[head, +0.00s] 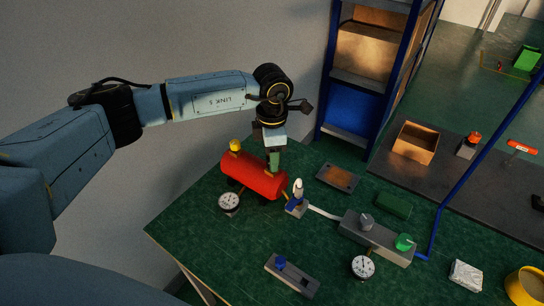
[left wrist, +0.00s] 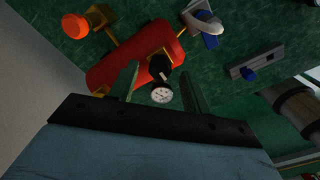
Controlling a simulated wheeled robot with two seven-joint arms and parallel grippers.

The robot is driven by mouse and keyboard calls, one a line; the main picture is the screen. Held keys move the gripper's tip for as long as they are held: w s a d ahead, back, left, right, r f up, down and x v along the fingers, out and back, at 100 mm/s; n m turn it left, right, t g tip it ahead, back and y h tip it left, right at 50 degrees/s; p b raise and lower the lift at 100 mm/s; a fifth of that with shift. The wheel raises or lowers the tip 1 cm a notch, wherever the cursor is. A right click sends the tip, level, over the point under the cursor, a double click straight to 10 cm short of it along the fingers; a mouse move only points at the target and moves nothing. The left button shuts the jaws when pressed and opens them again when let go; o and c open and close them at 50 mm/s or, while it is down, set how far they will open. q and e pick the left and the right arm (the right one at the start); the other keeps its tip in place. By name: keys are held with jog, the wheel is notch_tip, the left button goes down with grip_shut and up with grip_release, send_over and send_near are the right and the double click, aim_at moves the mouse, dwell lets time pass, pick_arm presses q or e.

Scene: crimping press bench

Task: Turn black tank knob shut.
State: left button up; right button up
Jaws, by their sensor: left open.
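The red tank (head: 255,176) lies on the green bench top, and it also shows in the left wrist view (left wrist: 115,68). A black knob (left wrist: 159,66) shows on it in the left wrist view; in the head view my gripper hides it. A round white gauge (left wrist: 161,95) appears just below the knob. My left gripper (head: 274,160) is open and points down over the tank. In the left wrist view its fingers stand on either side of the knob, with visible gaps; I cannot tell their height against it. My right gripper is out of view.
A dial gauge (head: 229,202) and a white-and-blue valve (head: 297,198) flank the tank. A grey block with a green knob (head: 404,242) lies right. A blue-framed shelf (head: 352,95) stands behind.

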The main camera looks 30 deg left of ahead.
pick_arm(q)
notch_tip(320, 180, up, 12)
dwell(0.3)
jog(key=shift+f, duration=0.15)
